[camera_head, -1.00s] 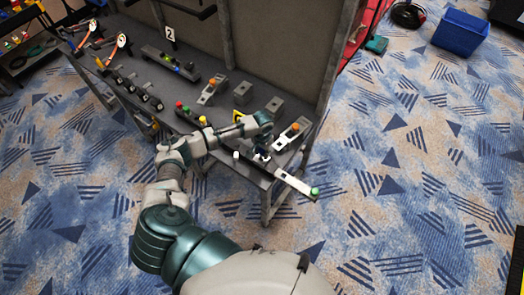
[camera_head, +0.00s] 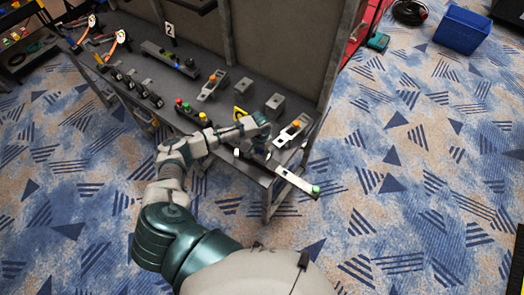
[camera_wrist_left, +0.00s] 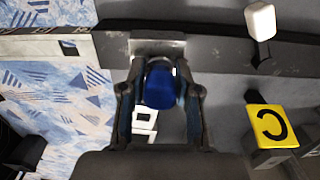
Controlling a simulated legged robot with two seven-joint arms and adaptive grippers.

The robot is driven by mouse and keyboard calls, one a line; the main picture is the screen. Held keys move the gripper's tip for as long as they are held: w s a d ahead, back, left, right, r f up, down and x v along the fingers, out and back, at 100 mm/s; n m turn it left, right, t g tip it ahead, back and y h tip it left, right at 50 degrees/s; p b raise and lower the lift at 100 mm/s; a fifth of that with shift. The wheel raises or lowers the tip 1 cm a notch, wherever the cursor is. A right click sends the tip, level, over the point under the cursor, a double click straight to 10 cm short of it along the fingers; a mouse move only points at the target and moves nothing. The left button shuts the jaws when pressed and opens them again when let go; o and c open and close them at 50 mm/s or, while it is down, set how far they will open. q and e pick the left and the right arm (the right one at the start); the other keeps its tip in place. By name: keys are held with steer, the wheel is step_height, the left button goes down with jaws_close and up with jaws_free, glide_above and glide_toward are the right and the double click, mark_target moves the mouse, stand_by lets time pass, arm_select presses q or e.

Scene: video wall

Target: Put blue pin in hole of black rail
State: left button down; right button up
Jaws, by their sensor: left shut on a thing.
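My left gripper (camera_head: 258,156) is over the front right part of the bench. In the left wrist view its two fingers (camera_wrist_left: 161,95) are shut on the blue pin (camera_wrist_left: 160,88), which shows end-on between them. The long rail (camera_head: 292,181) runs under the gripper and sticks out past the bench edge. It crosses the top of the wrist view, with a dark part (camera_wrist_left: 225,48) and a pale part with a square opening at the left. A green pin (camera_head: 316,190) stands at its outer end and a white pin (camera_wrist_left: 261,22) at the other side. The hole under the gripper is hidden.
A yellow C marker (camera_wrist_left: 270,126) lies close to the gripper. Grey blocks (camera_head: 274,106) and a fixture with an orange knob (camera_head: 293,131) stand behind it. Another rail with red and green knobs (camera_head: 192,112) is to the left. Open carpet (camera_head: 400,200) lies to the right.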

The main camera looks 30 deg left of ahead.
arm_select(q)
steer(key=shift+a+f, duration=0.3)
steer(key=shift+f, duration=0.3)
arm_select(e)
steer(key=shift+f, duration=0.3)
arm_select(q)
steer(key=shift+s, duration=0.15)
arm_select(e)
steer(key=shift+s+a, duration=0.1)
steer(key=shift+a, duration=0.05)
arm_select(q)
steer(key=c, duration=0.8)
jaws_free()
steer(key=shift+a+f, duration=0.1)
steer(key=shift+a, duration=0.05)
steer(key=shift+o, duration=0.3)
steer(key=shift+a+f, duration=0.1)
steer(key=shift+f, duration=0.05)
arm_select(e)
steer(key=shift+a, duration=0.25)
arm_select(q)
steer(key=shift+a, duration=0.1)
arm_select(e)
steer(key=shift+a, duration=0.1)
